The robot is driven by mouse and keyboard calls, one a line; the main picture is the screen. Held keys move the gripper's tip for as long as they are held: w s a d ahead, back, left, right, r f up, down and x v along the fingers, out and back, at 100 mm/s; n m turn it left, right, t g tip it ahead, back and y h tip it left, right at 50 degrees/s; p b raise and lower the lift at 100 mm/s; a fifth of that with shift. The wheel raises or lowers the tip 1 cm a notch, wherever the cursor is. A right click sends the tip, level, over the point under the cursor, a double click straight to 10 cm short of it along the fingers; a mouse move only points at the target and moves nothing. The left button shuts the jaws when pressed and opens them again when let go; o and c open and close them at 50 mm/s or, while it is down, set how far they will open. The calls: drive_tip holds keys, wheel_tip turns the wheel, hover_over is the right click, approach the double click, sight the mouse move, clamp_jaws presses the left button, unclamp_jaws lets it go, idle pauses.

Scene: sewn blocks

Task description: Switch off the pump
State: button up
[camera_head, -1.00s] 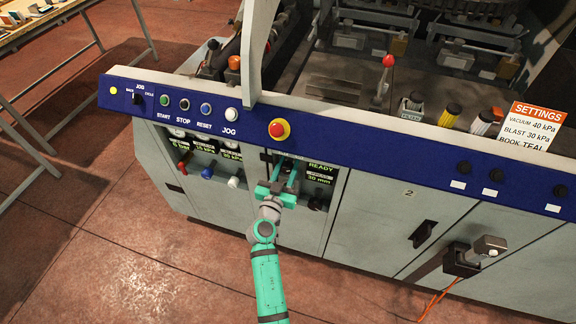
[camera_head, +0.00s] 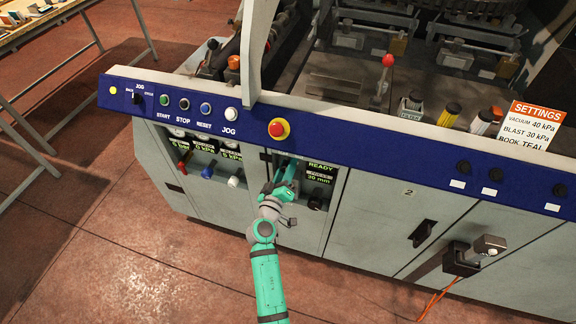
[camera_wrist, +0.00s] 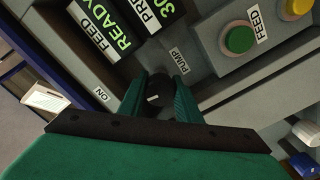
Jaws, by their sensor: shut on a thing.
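The pump knob (camera_wrist: 153,97) is a small dark round knob with a pale mark, between my green fingers in the wrist view. The PUMP label (camera_wrist: 180,62) is beside it, and an ON label (camera_wrist: 101,95) is to its left. My gripper (camera_wrist: 154,88) is shut on the knob. In the head view my gripper (camera_head: 287,172) reaches into the recess below the blue panel, and the arm hides the knob there.
A READY display (camera_head: 320,168) is right of my gripper. Red, blue (camera_head: 207,172) and white (camera_head: 233,181) handles are to its left. A red emergency button (camera_head: 278,129) is above.

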drive_tip(key=shift+n, duration=0.9)
drive_tip(key=shift+a, duration=0.1)
drive_tip(key=o, duration=1.1)
drive_tip(key=shift+c, duration=0.2)
drive_tip(key=shift+s, duration=0.1)
drive_tip(key=v, duration=1)
drive_tip(key=shift+s, duration=0.25)
